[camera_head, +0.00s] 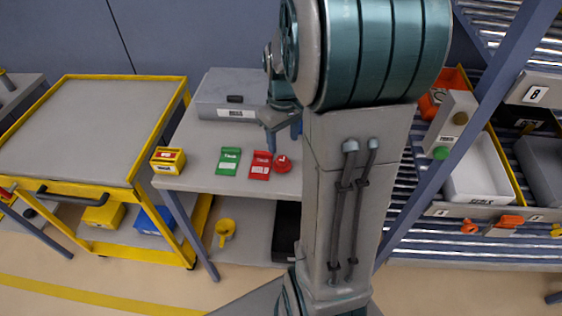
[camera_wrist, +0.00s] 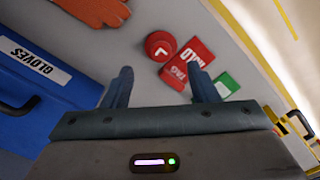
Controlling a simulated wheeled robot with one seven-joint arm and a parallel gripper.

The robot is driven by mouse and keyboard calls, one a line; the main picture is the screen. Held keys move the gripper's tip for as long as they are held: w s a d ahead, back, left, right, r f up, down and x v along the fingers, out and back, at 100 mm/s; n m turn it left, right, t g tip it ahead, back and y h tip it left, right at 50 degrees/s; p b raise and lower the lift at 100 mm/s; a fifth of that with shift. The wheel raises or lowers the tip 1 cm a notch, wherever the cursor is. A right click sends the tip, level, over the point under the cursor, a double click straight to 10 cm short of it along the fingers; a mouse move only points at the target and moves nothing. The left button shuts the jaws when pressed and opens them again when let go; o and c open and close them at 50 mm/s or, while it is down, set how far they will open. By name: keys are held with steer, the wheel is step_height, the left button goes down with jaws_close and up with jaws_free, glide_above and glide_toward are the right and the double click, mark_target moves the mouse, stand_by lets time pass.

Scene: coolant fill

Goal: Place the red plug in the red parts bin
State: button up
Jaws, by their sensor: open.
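A round red cap-like piece, which looks like the red plug (camera_head: 283,164), lies on the grey bench top beside a red tag. It also shows in the wrist view (camera_wrist: 160,46), just beyond and between my fingertips. My gripper (camera_wrist: 160,78) is open and empty, with its fingers apart and not touching the red piece. In the head view my gripper (camera_head: 284,126) is partly hidden by my arm. An orange-red bin (camera_head: 463,76) stands on the right-hand rack, partly hidden; I cannot tell whether it is the red parts bin.
The red tag (camera_head: 260,166) and a green tag (camera_head: 229,161) lie left of the red piece. A small yellow box (camera_head: 168,160) stands at the bench's left end. The wrist view shows a blue box labelled GLOVES (camera_wrist: 30,75) and orange gloves (camera_wrist: 95,10). A slanted post (camera_head: 450,160) fronts the rack.

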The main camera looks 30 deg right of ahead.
mark_target(282, 159)
steer(key=shift+w+a+f+p, duration=0.1)
steer(key=shift+f+p, duration=0.15)
steer(key=shift+f, duration=1.65)
steer(key=shift+w+f+p, duration=0.1)
steer(key=shift+f+p, duration=0.1)
steer(key=shift+f, duration=1.65)
steer(key=c, duration=1.1)
steer(key=shift+c, duration=0.2)
steer(key=shift+r, duration=0.15)
steer(key=shift+r, duration=0.55)
step_height(282, 159, up, 3)
steer(key=shift+r+b, duration=0.1)
steer(key=shift+b, duration=0.25)
steer(key=s+r, duration=0.3)
steer(key=s, duration=0.3)
steer(key=s+d+r+b, duration=0.1)
steer(key=s+r, duration=0.2)
steer(key=s, duration=0.2)
steer(key=shift+s+d+r, duration=0.25)
steer(key=shift+s+d, duration=0.05)
steer(key=shift+s, duration=0.05)
